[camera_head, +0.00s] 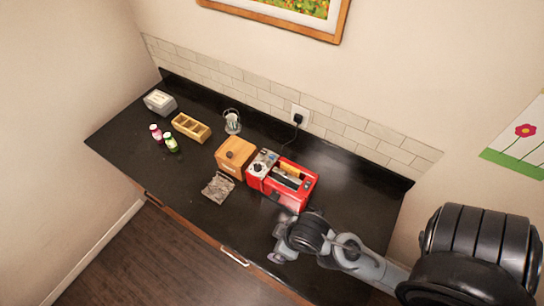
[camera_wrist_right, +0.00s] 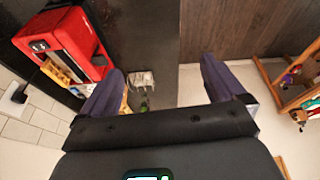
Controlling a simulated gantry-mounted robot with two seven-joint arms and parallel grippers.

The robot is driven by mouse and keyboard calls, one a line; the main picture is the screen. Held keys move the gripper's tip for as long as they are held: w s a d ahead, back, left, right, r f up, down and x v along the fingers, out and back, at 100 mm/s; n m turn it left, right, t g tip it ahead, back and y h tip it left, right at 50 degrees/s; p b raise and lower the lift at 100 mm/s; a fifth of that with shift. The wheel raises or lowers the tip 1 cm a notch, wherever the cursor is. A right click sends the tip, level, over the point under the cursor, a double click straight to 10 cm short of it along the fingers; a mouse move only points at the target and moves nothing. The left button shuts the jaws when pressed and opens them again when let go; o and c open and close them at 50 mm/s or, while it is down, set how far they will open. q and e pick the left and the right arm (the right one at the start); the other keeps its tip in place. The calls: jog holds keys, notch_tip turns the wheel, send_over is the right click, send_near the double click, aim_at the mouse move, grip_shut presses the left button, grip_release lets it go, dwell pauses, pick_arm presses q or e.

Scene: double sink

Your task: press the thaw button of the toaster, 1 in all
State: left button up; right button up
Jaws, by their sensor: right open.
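The red toaster (camera_head: 291,187) stands on the dark counter, right of a wooden box. It has dark slots on top and a pale panel with a round knob (camera_head: 258,168) at its left end. The red toaster (camera_wrist_right: 78,40) also shows at upper left in the right wrist view. I cannot make out which control is the thaw button. My right gripper (camera_head: 277,243) is over the counter's front edge, below the toaster in the head view and apart from it. Its fingers (camera_wrist_right: 163,66) are spread and empty in the wrist view. My left gripper is out of view.
A wooden box (camera_head: 235,157) stands beside the toaster, with a grey patterned item (camera_head: 218,187) in front. A wooden tray (camera_head: 191,128), two small bottles and a grey box (camera_head: 160,102) stand at left. A plugged outlet (camera_head: 299,114) is behind. The counter's right end is clear.

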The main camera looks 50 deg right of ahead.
grip_shut()
dwell(0.3)
dwell(1.2)
